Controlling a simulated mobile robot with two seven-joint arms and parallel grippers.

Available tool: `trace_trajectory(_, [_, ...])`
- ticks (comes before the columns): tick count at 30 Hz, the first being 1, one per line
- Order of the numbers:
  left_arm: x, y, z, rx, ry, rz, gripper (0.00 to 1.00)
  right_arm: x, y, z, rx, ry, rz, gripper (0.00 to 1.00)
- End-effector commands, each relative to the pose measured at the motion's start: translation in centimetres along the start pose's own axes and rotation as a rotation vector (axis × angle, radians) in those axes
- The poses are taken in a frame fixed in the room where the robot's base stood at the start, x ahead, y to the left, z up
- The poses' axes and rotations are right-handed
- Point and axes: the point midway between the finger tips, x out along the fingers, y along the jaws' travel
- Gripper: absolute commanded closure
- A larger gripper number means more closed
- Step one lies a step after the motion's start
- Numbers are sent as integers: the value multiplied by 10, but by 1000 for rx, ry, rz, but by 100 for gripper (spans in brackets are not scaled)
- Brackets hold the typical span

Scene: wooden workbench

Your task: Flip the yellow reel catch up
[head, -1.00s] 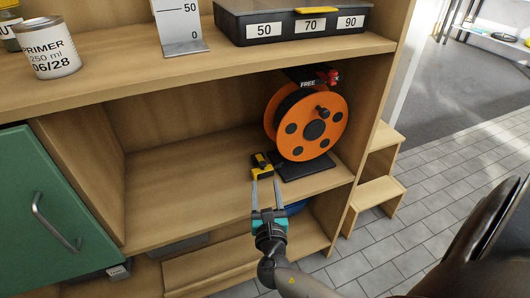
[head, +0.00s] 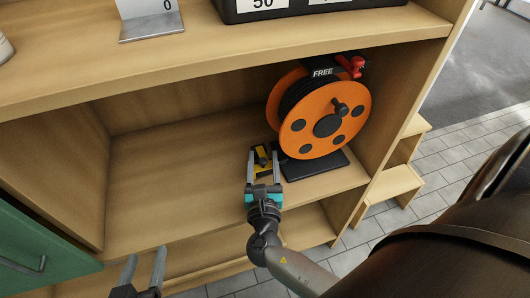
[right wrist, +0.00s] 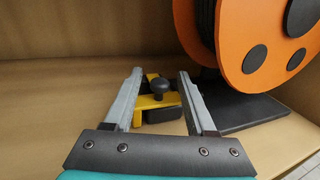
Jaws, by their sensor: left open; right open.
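The yellow catch (head: 262,158) with a dark knob sits on the shelf beside the reel's black base. The right wrist view shows the yellow catch (right wrist: 155,101) too, with its knob upright. My right gripper (head: 263,153) is open, its fingers on either side of the catch; I cannot tell whether they touch it. The fingers also flank it in the right wrist view (right wrist: 160,75). The orange reel (head: 298,135) stands just right of the catch. My left gripper (head: 148,256) is open and empty, low in the head view, in front of the shelf.
A red lever (head: 352,66) sits on top of the reel by a plate marked FREE (head: 322,72). The upper shelf (head: 200,50) overhangs the bay. The shelf left of the catch is bare. A green door (head: 35,250) stands at lower left.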

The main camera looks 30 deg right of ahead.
Motion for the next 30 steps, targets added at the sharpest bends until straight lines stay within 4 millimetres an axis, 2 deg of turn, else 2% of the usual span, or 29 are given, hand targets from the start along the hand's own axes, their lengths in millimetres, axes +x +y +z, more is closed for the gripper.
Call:
trace_trajectory(8, [0,0,3,5,-7,2,44,0,0,0,0,0,0,46])
trace_trajectory(22, [0,-1,4,8,-10,2,44,0,0,0,0,0,1,99])
trace_trajectory(30, [0,-1,3,5,-8,1,44,0,0,0,0,-1,1,100])
